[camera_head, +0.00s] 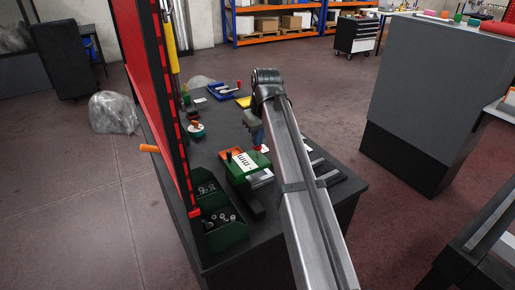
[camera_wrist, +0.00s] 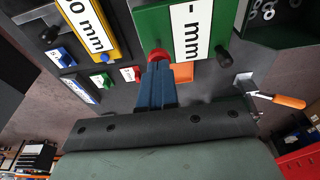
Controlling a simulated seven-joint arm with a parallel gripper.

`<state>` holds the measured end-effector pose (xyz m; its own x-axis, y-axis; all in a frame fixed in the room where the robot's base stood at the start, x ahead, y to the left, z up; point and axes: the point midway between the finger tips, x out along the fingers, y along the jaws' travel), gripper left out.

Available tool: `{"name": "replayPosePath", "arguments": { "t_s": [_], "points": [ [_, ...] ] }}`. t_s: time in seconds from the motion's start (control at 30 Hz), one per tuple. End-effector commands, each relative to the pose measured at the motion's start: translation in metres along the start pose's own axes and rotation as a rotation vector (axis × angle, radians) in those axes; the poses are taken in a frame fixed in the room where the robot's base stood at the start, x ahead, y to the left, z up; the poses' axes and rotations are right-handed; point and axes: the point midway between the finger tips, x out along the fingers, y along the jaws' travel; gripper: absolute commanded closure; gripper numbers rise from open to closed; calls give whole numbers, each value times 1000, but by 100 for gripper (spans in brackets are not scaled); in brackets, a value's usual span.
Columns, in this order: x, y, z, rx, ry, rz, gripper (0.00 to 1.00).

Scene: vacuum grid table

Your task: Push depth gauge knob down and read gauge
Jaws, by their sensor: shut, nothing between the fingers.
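The green gauge (camera_head: 246,168) with a white "- mm" label stands on the dark table in the head view. It also shows at the top of the wrist view (camera_wrist: 147,30). A round red knob (camera_wrist: 158,54) shows at the gauge's lower edge in the wrist view, partly hidden by my fingers. My gripper (camera_wrist: 156,68) has its blue fingers shut together with nothing between them. The fingertips overlap the knob in the picture; I cannot tell whether they touch it. In the head view my gripper (camera_head: 259,143) is just above and behind the gauge, partly hidden by my arm.
A yellow-framed gauge reading "0 mm" (camera_wrist: 90,28) is left of the green one in the wrist view. Green bins (camera_head: 224,233) with metal parts stand at the table's front left. A red panel (camera_head: 157,80) rises along the left edge. An orange handle (camera_wrist: 289,101) lies at right.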

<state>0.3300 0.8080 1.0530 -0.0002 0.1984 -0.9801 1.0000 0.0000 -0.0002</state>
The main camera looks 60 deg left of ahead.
Motion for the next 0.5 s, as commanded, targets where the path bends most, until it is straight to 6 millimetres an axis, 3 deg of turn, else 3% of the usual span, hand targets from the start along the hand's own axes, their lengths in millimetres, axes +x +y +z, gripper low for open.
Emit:
{"name": "replayPosePath", "arguments": {
  "t_s": [0.5],
  "points": [
    [8, 0, 2, 0, 0, 0, 100]
  ]
}}
